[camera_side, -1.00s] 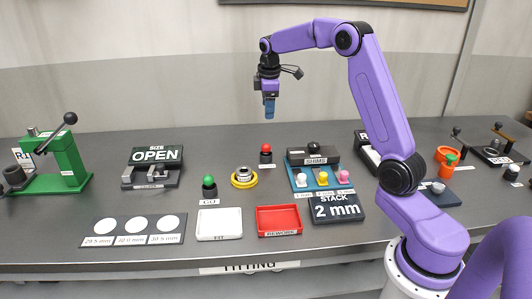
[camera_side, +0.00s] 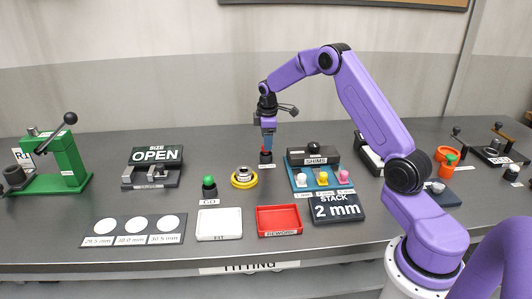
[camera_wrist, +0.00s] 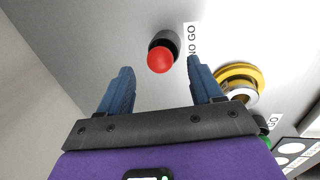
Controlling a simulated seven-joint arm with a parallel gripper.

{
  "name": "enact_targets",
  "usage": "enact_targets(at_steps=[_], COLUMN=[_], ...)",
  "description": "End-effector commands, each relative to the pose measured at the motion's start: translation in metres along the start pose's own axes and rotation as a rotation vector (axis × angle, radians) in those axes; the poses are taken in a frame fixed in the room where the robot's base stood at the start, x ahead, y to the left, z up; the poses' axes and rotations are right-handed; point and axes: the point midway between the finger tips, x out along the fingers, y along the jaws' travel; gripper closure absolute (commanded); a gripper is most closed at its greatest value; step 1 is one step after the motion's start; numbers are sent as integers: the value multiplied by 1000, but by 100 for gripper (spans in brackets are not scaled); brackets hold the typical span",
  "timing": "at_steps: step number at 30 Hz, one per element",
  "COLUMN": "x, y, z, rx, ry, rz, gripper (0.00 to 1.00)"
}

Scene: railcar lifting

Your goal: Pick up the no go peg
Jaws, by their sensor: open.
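The no go peg (camera_side: 266,157) has a dark body and a red round top and stands upright on the bench. In the wrist view its red top (camera_wrist: 160,60) shows beside a label reading NO GO. My gripper (camera_side: 268,146) is directly above the peg in the side view, its fingers partly covering the red top. In the wrist view my gripper (camera_wrist: 158,75) has its two blue fingers apart, with the red top between and just beyond their tips. Nothing is held. Whether the fingers touch the peg cannot be told.
A yellow ring with a metal part (camera_side: 243,178) stands to the peg's left. The green-topped GO peg (camera_side: 209,187) is further left. The blue shim rack (camera_side: 316,176) is to the right. A red rework tray (camera_side: 279,220) and a white tray (camera_side: 219,224) lie in front.

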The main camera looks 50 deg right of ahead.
Motion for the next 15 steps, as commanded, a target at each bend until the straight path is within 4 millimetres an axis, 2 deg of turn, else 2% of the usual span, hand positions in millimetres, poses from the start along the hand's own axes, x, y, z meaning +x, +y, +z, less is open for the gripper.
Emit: enact_targets(at_steps=[1,6,15], x=[9,30,36], y=[-1,0,0], z=[0,-1,-1], rx=[0,1,1], ry=[-3,-2,0], rz=[-4,-3,0], gripper=[35,35,35])
